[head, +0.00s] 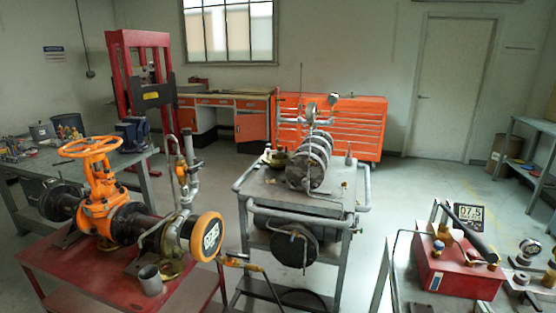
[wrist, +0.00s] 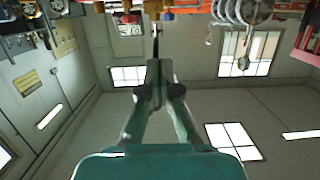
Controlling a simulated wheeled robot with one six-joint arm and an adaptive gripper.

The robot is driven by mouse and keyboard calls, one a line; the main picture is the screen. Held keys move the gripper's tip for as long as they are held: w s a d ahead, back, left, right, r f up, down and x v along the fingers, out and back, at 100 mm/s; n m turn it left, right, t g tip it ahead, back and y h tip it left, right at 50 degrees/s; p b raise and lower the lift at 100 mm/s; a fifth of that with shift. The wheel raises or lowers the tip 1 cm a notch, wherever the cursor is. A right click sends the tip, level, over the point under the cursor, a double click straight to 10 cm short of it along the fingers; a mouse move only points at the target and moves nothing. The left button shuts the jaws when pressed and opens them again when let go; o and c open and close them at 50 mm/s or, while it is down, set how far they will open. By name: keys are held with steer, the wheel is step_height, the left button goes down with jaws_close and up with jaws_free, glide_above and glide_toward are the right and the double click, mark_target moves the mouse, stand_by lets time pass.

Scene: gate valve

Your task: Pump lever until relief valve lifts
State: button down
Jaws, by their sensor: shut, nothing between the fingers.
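A red hand pump (head: 452,275) sits on a bench at the lower right of the head view. Its black lever (head: 468,234) slants up to the left from the pump's right end. An orange gate valve (head: 101,190) with an orange handwheel (head: 90,147) stands in a pipe assembly on a red table at the left. An upright grey pipe fitting (head: 190,165) rises behind its right end; I cannot tell whether it is the relief valve. My gripper (wrist: 155,68) shows only in the wrist view, shut and empty. No contact with the lever shows.
A small 07.5 display (head: 469,214) stands behind the pump. A grey cart (head: 300,200) with a metal assembly fills the middle. An orange tool cabinet (head: 345,125) stands at the back wall. Clear floor (head: 410,190) lies between cart and right-hand shelves.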

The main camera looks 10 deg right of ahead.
steer(key=s+a+f+y, duration=0.1)
steer(key=s+a+f, duration=0.1)
steer(key=a+f, duration=0.35)
steer(key=s+a+f+n+y, duration=0.1)
steer(key=s+a+f, duration=0.2)
steer(key=a, duration=0.6)
steer(key=s+a+f, duration=0.2)
steer(key=a+f, duration=0.2)
steer(key=a, duration=0.4)
steer(key=s+a+r+n+y, duration=0.1)
steer(key=s+a+n+y, duration=0.1)
steer(key=s+a, duration=0.5)
steer(key=s+a+r+n+t+y, duration=0.1)
steer(key=s+a+n+y, duration=0.2)
steer(key=s+a, duration=0.4)
steer(key=s, duration=0.6)
steer(key=shift+a+r+y, duration=0.15)
steer(key=shift+a+y, duration=0.25)
steer(key=c, duration=1.5)
jaws_free()
steer(key=shift+s+r, duration=0.1)
steer(key=shift+s, duration=0.1)
steer(key=shift+c, duration=0.2)
steer(key=o, duration=0.7)
steer(key=shift+a, duration=0.1)
